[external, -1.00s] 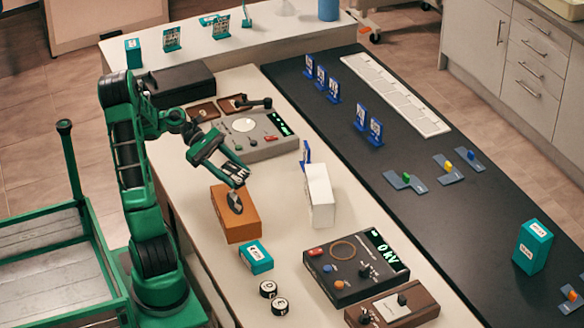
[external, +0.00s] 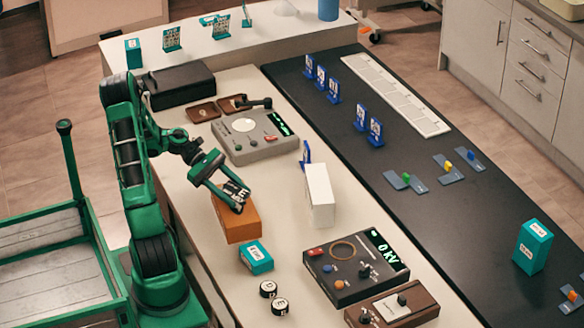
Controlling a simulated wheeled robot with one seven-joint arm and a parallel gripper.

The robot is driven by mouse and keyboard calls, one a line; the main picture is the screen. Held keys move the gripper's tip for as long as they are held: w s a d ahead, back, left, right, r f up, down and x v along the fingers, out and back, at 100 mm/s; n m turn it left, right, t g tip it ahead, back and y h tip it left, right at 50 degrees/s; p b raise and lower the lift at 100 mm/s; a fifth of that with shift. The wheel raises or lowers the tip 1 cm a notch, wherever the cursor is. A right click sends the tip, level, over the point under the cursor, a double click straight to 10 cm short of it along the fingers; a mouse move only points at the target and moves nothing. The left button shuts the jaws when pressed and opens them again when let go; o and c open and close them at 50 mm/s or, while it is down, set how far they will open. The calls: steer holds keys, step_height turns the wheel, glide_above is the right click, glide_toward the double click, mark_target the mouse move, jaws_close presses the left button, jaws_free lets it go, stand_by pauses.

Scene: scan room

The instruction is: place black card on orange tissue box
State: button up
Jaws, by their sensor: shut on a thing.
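The orange tissue box (external: 242,232) stands on the pale bench in front of my arm. My gripper (external: 236,198) is at the box's top, covering much of it and the dark oval there. The gripper is shut on a small dark thing, which looks like the black card but is mostly hidden among the dark fingers. I cannot tell whether it touches the box top.
A teal box (external: 256,257) lies just in front of the orange box. A white box (external: 319,195) stands to its right. A grey device (external: 250,138) is behind, and a black control panel (external: 350,265) is at the front right.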

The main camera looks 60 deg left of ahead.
mark_target(242, 197)
steer(key=o, duration=1.1)
steer(key=v, duration=1.2)
steer(key=w+d+m+g, duration=0.1)
steer(key=w+d, duration=0.1)
steer(key=d, duration=0.2)
steer(key=w+d+m+g+y, duration=0.1)
steer(key=w+d+m+g, duration=0.1)
steer(key=d, duration=0.2)
steer(key=w+d+m+g, duration=0.1)
steer(key=w+d+m, duration=0.1)
steer(key=d, duration=0.3)
steer(key=shift+w+r+g+y, duration=0.1)
steer(key=shift+w+g+y, duration=0.1)
steer(key=shift+g+y, duration=0.1)
steer(key=s+d+m+g+y, duration=0.2)
steer(key=s+d+m+y, duration=0.3)
steer(key=d, duration=0.6)
steer(key=s+d+m+g+y, duration=0.1)
steer(key=d+m+g+y, duration=0.1)
steer(key=d+m, duration=0.8)
steer(key=s+d+m+t+y, duration=0.1)
steer(key=s+d+m+y, duration=0.1)
steer(key=s, duration=0.3)
steer(key=s+d+m+t+y, duration=0.1)
steer(key=s+d+m, duration=0.2)
steer(key=s+m, duration=0.2)
steer(key=shift+s+d+y, duration=0.15)
steer(key=shift+s+y, duration=0.25)
steer(key=shift+s, duration=0.4)
